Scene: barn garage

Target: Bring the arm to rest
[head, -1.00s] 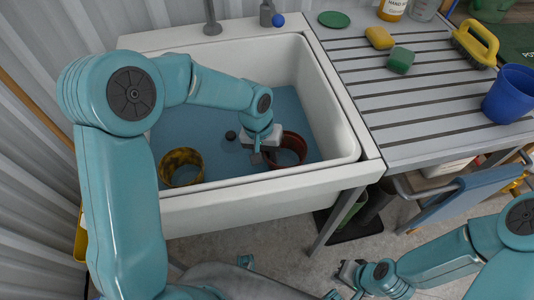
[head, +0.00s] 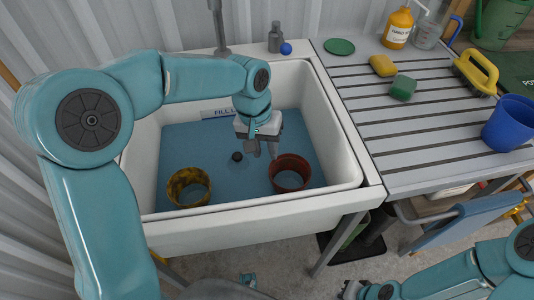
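My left gripper (head: 264,150) is over the white sink (head: 232,212), pointing down above the blue basin floor. It is behind the reddish-brown pot (head: 289,173) and apart from it. Its two fingers show a small gap, and nothing shows between them. The pot stands in the sink, as does a yellow and dark mottled pot (head: 188,187) to its left. A small dark plug (head: 237,157) is between them. My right gripper (head: 350,290) is low at the bottom edge, partly cut off, and its fingers are too small to read.
A slatted drainboard (head: 420,128) adjoins the sink on the right. It bears yellow and green sponges (head: 383,65) (head: 403,88), a yellow-handled brush (head: 475,72), a blue cup (head: 510,123) and an orange soap bottle (head: 398,27). A tap (head: 218,25) stands behind the sink.

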